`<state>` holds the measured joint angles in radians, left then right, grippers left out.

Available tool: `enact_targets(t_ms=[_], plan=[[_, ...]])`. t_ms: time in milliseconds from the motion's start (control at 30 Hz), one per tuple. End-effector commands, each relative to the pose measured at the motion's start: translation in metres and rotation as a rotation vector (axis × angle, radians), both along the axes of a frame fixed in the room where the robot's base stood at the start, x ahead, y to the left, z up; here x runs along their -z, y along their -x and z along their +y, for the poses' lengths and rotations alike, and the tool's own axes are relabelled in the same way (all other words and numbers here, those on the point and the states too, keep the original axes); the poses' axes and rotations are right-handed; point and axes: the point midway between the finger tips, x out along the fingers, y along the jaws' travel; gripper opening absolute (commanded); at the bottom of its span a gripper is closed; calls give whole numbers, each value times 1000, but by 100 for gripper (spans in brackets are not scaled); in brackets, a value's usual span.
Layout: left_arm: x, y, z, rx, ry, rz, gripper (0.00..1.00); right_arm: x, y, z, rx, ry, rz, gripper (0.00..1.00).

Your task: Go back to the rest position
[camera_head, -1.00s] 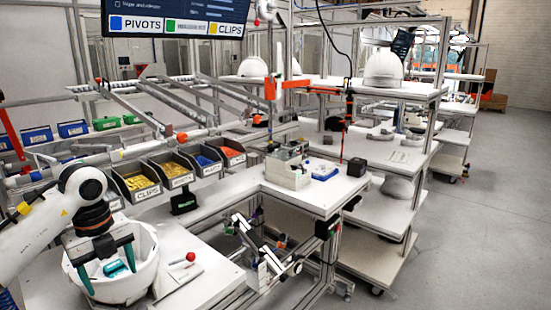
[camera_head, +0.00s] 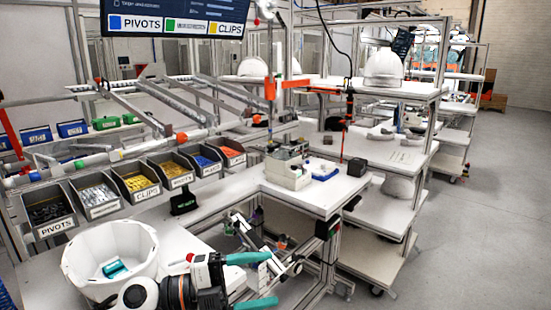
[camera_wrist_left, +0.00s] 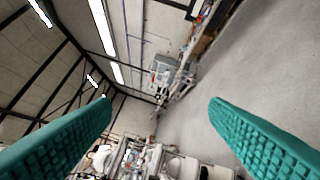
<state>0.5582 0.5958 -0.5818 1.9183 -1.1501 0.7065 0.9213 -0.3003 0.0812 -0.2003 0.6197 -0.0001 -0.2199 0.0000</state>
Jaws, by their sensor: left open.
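My left gripper (camera_head: 262,281) is open and empty at the bottom of the head view, its teal fingers pointing right. It is to the right of the white helmet shell (camera_head: 80,255), apart from its rim. A small teal piece (camera_head: 114,268) lies inside the shell. In the left wrist view the two teal fingers of my left gripper (camera_wrist_left: 160,135) are spread wide, with nothing between them. My right gripper is not in view.
Grey bins labelled PIVOTS (camera_head: 50,212) and CLIPS (camera_head: 138,183) line the back of the white workbench (camera_head: 205,213). A white parts box (camera_head: 288,172) stands on the bench at right. A shelf rack holds a white helmet (camera_head: 384,68). The floor (camera_head: 455,235) at right is clear.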

Motion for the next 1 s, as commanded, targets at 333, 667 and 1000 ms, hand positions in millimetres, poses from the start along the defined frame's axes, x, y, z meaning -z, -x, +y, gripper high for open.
enact_targets(t_ms=[333,667,1000], plan=[[6,-28,85,-728,686,359,69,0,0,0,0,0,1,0],[187,50,176,-1472,555,1087,69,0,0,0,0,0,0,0],[271,176,181,-1673,164,1589,69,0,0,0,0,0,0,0]])
